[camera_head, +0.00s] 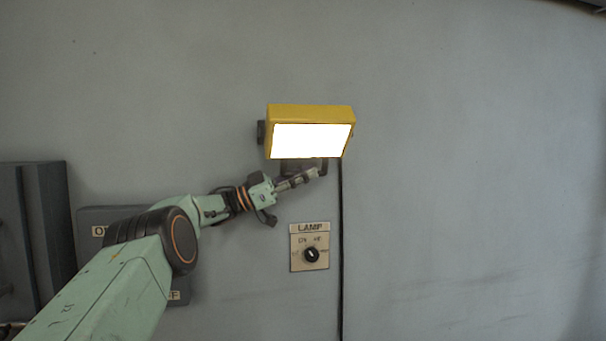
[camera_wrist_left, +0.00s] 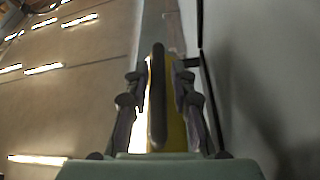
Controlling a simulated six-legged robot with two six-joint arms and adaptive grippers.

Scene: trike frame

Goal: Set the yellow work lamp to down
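The yellow work lamp (camera_head: 311,113) is on the grey wall, its lit white face turned outward toward me. A dark handle (camera_head: 323,167) shows at its lower edge. My left gripper (camera_head: 312,174) is just under the lamp, at the handle. In the left wrist view the handle (camera_wrist_left: 158,95) is a dark bar between the two fingers of my left gripper (camera_wrist_left: 158,85). Gaps show on both sides of the bar, so the fingers look open around it. The yellow housing (camera_wrist_left: 176,100) lies behind it. My right gripper is in neither view.
A beige LAMP plate (camera_head: 298,262) with a black knob (camera_head: 311,255) is on the wall below. A black cable (camera_head: 341,250) runs down from the lamp. A grey box (camera_head: 95,215) and a dark cabinet (camera_head: 45,220) are at left. The wall at right is clear.

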